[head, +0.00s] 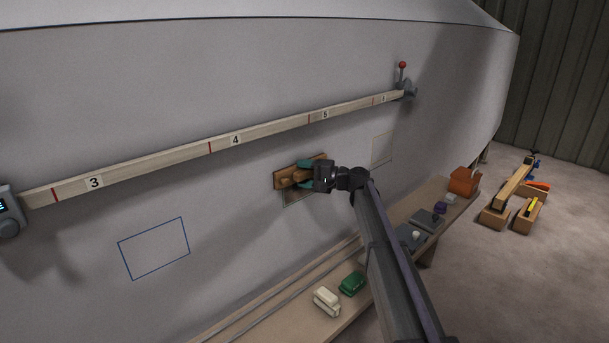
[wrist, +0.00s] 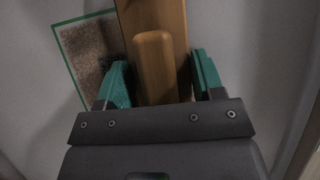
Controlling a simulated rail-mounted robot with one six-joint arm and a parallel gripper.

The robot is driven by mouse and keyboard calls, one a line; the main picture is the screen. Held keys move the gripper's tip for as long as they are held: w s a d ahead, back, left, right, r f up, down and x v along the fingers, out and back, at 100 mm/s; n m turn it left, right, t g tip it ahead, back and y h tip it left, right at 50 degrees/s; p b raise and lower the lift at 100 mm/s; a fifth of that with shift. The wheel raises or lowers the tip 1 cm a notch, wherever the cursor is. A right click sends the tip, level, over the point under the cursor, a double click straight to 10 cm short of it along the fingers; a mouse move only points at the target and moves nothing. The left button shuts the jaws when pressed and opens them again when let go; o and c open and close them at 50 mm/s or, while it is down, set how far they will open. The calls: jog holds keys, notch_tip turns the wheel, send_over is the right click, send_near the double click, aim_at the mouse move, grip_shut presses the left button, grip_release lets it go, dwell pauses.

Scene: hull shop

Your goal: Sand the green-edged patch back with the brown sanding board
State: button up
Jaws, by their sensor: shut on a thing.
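The brown sanding board (head: 288,175) is in my gripper (head: 303,174), up at the grey hull wall below the numbered batten. In the wrist view the board (wrist: 175,20) runs up the middle, and the green fingers of my gripper (wrist: 160,85) stand on either side of its raised handle (wrist: 155,65). The green-edged patch (wrist: 88,50) shows left of the board in the wrist view, brownish and speckled inside its green line. The board hides its right part. In the head view, a little of the patch (head: 297,200) shows under the board. I cannot tell whether the board touches the wall.
A numbered batten (head: 265,132) runs along the hull above my gripper. A blue outline (head: 154,249) is at left, a pale outline (head: 382,148) at right. The bench (head: 300,295) below holds a cream block (head: 327,301), a green block (head: 352,283) and an orange box (head: 464,181).

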aim_at(295, 203)
jog(key=shift+r, duration=0.65)
notch_tip(295, 203, down, 13)
jog(key=b, duration=1.2)
jog(key=shift+s+d+f+b, duration=0.1)
jog(key=shift+b, duration=0.3)
jog(key=shift+o, duration=1.3)
jog(key=shift+c, duration=1.3)
jog(key=shift+s+d, duration=0.4)
jog(key=shift+s, duration=0.05)
